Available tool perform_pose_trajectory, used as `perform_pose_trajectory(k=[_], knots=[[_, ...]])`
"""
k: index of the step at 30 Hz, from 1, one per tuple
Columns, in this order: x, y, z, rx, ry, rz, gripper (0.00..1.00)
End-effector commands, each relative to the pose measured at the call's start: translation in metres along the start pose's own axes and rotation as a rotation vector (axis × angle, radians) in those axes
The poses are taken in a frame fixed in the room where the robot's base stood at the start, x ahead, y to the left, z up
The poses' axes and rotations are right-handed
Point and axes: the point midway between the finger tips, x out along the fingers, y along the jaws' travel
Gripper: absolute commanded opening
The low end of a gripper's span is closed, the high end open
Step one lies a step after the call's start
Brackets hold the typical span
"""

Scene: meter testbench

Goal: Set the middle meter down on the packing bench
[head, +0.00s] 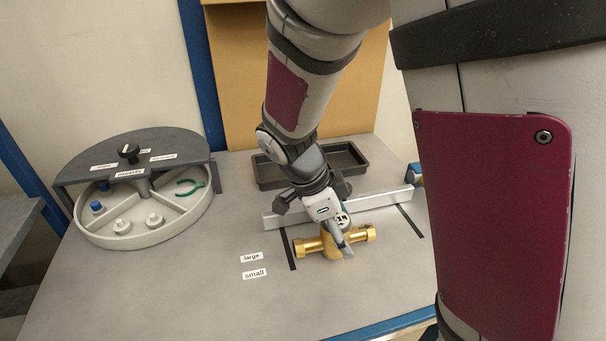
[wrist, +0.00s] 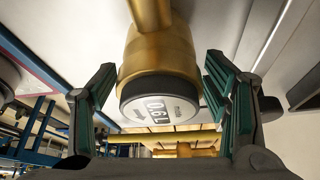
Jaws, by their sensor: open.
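A brass meter (head: 361,234) lies on the grey bench (head: 200,285), in front of a metal rail and between two black strips. Its ends point left and right in the head view. My gripper (head: 342,232) is over the middle of the meter, with one finger in front of its body. In the wrist view the meter (wrist: 160,62) shows its round face, marked 0.6L, between the two open green-padded fingers of my gripper (wrist: 162,95). Gaps show between both fingers and the meter. My wrist partly hides the meter in the head view.
The metal rail (head: 375,201) runs close behind the meter. An empty black tray (head: 268,175) lies behind the rail. A round sectioned tray (head: 200,206) with small parts stands at the left under a dark half cover. Labels "large" (head: 251,257) and "small" (head: 254,274) lie on clear bench.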

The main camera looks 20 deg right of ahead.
Motion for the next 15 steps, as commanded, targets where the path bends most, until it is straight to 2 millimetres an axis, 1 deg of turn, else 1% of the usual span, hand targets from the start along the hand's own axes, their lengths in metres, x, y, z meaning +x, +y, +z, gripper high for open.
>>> perform_pose_trajectory(k=[1, 9, 12, 15], knots=[[-0.010, 0.000, 0.000, 0.000, -0.003, -0.005, 0.69], [-0.066, 0.000, 0.000, -0.001, -0.003, -0.005, 0.69], [-0.084, 0.000, 0.000, -0.001, -0.002, -0.004, 0.69], [-0.097, 0.000, 0.000, -0.001, -0.001, -0.003, 0.69]])
